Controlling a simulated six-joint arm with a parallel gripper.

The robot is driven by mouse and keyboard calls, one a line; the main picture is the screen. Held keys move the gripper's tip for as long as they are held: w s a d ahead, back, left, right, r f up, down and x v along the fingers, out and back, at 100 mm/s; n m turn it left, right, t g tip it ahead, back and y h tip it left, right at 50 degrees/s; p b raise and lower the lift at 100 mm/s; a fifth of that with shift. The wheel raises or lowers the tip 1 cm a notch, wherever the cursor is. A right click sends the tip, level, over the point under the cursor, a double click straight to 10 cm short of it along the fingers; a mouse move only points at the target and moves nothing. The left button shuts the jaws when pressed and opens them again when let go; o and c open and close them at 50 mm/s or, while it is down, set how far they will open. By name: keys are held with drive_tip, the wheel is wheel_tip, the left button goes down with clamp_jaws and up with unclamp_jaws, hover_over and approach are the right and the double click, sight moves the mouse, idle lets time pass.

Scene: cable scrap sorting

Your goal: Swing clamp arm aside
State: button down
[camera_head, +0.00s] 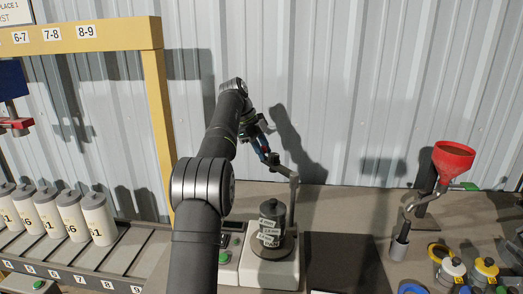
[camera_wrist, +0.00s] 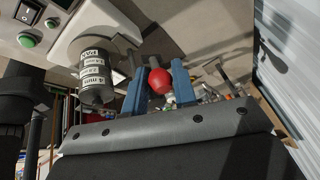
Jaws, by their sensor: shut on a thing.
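The clamp arm (camera_head: 284,169) is a grey bar on top of an upright post (camera_head: 293,205) at the right of the white machine (camera_head: 270,271). Its red ball knob (camera_wrist: 160,82) sits between the two blue fingers of my gripper (camera_wrist: 158,88) in the wrist view. My gripper (camera_head: 266,151) is shut on this knob, above the machine. A dark grey canister (camera_head: 271,222) with white labels stands upright on the machine, below my gripper. It also shows in the wrist view (camera_wrist: 96,78). I cannot tell whether the bar still lies over the canister.
Several white canisters (camera_head: 70,216) stand in a numbered rack at the left, beside a yellow frame (camera_head: 158,110). A red funnel (camera_head: 453,160) on a stand and several small bottles (camera_head: 452,269) are at the right. A dark flat pad (camera_head: 342,262) lies right of the machine. A corrugated wall closes the back.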

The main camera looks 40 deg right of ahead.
drive_tip(key=shift+f, duration=0.3)
drive_tip(key=c, duration=1.2)
unclamp_jaws()
drive_tip(key=shift+d, duration=0.1)
drive_tip(key=shift+r, duration=0.2)
drive_tip(key=shift+w+a+r, duration=0.2)
drive_tip(key=shift+a+r, duration=0.05)
drive_tip(key=shift+r, duration=0.25)
drive_tip(key=w+a, duration=0.8)
drive_tip(key=a, duration=0.1)
drive_tip(key=shift+s+d, duration=0.1)
drive_tip(key=s+d, duration=0.8)
drive_tip(key=shift+d+f, duration=0.1)
drive_tip(key=shift+d, duration=0.3)
drive_tip(key=shift+s+d+f, duration=0.1)
drive_tip(key=shift+d+f, duration=0.1)
drive_tip(key=shift+f, duration=0.15)
